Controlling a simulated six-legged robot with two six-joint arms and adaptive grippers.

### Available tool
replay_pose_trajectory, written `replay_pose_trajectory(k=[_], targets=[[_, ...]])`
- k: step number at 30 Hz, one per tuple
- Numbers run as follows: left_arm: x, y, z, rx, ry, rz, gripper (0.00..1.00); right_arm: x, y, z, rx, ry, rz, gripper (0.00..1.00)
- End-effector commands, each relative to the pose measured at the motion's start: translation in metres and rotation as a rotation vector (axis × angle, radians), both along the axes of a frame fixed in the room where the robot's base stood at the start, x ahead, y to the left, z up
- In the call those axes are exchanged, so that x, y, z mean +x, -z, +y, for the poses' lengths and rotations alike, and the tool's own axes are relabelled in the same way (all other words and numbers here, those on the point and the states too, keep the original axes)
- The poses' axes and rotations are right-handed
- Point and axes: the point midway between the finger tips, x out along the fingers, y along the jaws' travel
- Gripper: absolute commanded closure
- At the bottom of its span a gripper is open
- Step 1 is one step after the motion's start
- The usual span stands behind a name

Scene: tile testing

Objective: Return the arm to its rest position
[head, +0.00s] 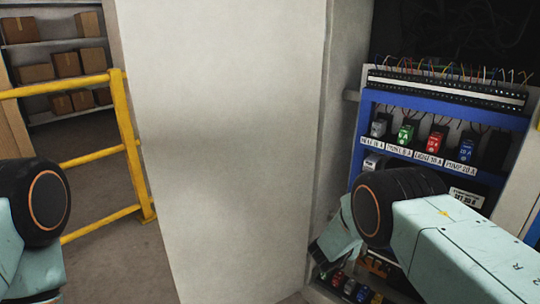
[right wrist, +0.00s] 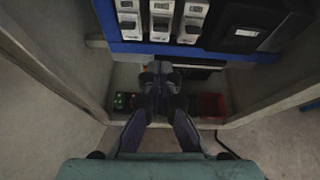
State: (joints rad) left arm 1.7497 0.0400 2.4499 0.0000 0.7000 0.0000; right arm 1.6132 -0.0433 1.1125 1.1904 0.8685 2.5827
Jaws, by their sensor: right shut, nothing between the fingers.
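My right arm (head: 400,220) reaches in from the right in the head view, bent in front of the lower part of an open cabinet. Its gripper is hidden in that view. In the right wrist view my right gripper (right wrist: 160,78) is shut and empty, with its fingers together below the edge of a blue rack (right wrist: 200,52). My left arm (head: 30,225) shows at the left edge of the head view, and its gripper is out of the picture.
The blue rack (head: 445,108) holds labelled coloured modules, with wires above. A pale cabinet panel (head: 225,140) stands in the middle. Yellow railing (head: 125,140) and box shelves (head: 60,43) are at left. The wrist view shows a red bin (right wrist: 211,105) low in the cabinet.

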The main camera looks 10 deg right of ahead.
Motion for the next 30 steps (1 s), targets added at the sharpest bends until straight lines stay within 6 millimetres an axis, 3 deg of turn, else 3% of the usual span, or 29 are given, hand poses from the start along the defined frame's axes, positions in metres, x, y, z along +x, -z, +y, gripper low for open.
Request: replay_pose_trajectory(k=[7,14,23,26,30], targets=[[0.000,0.000,0.000,0.000,0.000,0.000,0.65,-0.003,0.009,0.007,-0.275,-0.254,0.323,1.00],[0.000,0.000,0.000,0.000,0.000,0.000,0.65,-0.041,0.046,0.021,-0.632,-0.648,0.769,1.00],[0.000,-0.004,0.000,0.000,0.000,0.000,0.65,-0.128,0.095,0.043,-1.115,-1.292,1.295,1.00],[0.000,-0.006,0.000,0.000,0.000,0.000,0.65,-0.168,0.108,0.053,-1.282,-1.549,1.424,1.00],[0.000,-0.009,0.000,0.000,0.000,0.000,0.65,-0.235,0.119,0.068,-1.521,-1.956,1.532,1.00]])
